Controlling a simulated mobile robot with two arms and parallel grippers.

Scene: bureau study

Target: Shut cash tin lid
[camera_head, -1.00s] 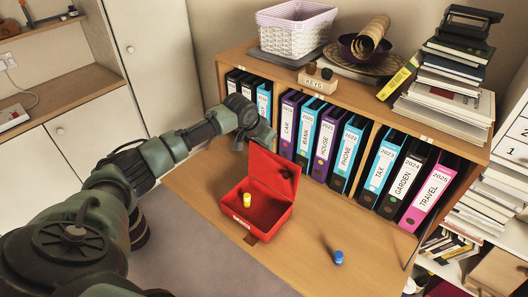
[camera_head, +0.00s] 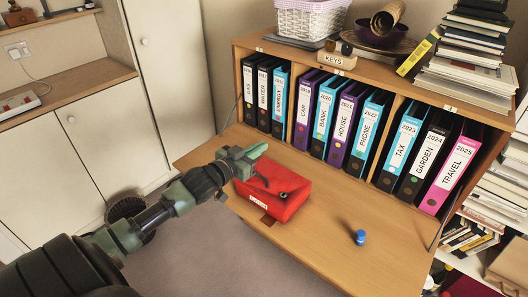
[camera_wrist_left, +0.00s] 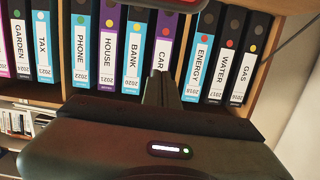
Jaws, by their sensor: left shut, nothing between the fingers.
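The red cash tin (camera_head: 290,187) sits on the desk's fold-down flap, left of its middle. Its lid is down over the box, with a small dark knob or handle on top; I cannot tell whether it sits fully flush. The inside is hidden. My left gripper (camera_head: 262,150) is shut and empty at the tin's back left corner, over or touching the lid's edge; the exact contact is unclear. In the left wrist view my shut fingers (camera_wrist_left: 160,88) point at the binders, with a red strip at the top edge. My right gripper is not in view.
A small blue object (camera_head: 360,238) stands on the flap to the right. Several labelled binders (camera_head: 341,130) fill the shelf behind. A wooden KEYS block (camera_head: 333,59), a white basket (camera_head: 308,18) and stacked books (camera_head: 470,60) stand on top. The flap's right side is mostly clear.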

